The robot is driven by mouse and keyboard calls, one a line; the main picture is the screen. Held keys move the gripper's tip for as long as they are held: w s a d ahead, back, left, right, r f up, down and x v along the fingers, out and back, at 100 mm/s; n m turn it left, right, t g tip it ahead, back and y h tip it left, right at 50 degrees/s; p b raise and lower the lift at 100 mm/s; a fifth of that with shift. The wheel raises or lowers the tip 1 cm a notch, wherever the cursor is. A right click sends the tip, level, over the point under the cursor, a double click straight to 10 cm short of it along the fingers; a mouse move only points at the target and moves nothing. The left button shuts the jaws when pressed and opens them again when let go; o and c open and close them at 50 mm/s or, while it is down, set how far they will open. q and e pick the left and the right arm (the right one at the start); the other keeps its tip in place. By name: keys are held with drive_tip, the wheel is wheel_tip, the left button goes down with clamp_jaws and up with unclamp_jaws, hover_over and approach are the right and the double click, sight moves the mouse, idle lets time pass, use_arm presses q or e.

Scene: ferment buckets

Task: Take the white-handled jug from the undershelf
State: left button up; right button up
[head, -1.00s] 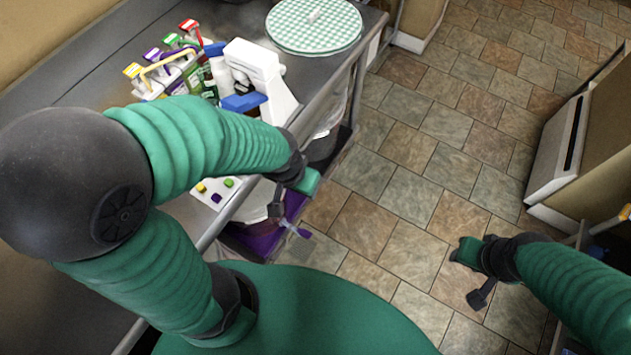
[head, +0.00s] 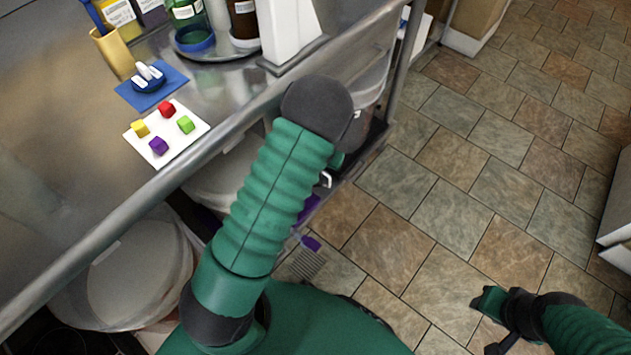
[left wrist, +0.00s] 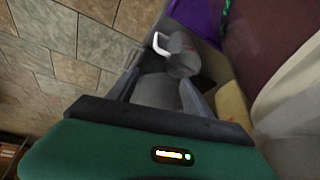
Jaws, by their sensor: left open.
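A white handle (left wrist: 160,44) shows in the left wrist view, beside a dark grey rounded body (left wrist: 182,62); I take these to be the white-handled jug. My left gripper (left wrist: 162,82) points at it, fingers apart on either side of the grey shape, with no clear contact visible. In the head view a small white loop (head: 325,179), probably the same handle, shows at the undershelf edge beside my forearm. My left gripper is hidden there behind my arm. My right gripper (head: 492,318) hangs over the floor at lower right, its finger gap unclear.
The steel table (head: 60,160) has its edge rail beside my left arm. White buckets (head: 130,270) stand underneath. A purple item (left wrist: 197,18) and a pale bucket side (left wrist: 290,105) are close to the left gripper. A white card (head: 178,143) bears coloured cubes. Tiled floor (head: 440,200) is open.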

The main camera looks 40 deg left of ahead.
use_arm(q)
drive_tip(key=b+x, duration=0.2)
drive_tip(key=x, duration=0.3)
drive_tip(key=b+x, duration=0.3)
drive_tip(key=x, duration=0.2)
drive_tip(key=b+x, duration=0.2)
drive_tip(key=x, duration=0.3)
drive_tip(key=shift+s+a+f, duration=0.2)
drive_tip(key=shift+s+f, duration=0.05)
drive_tip(key=shift+f, duration=0.2)
drive_tip(key=shift+r, duration=0.2)
clamp_jaws()
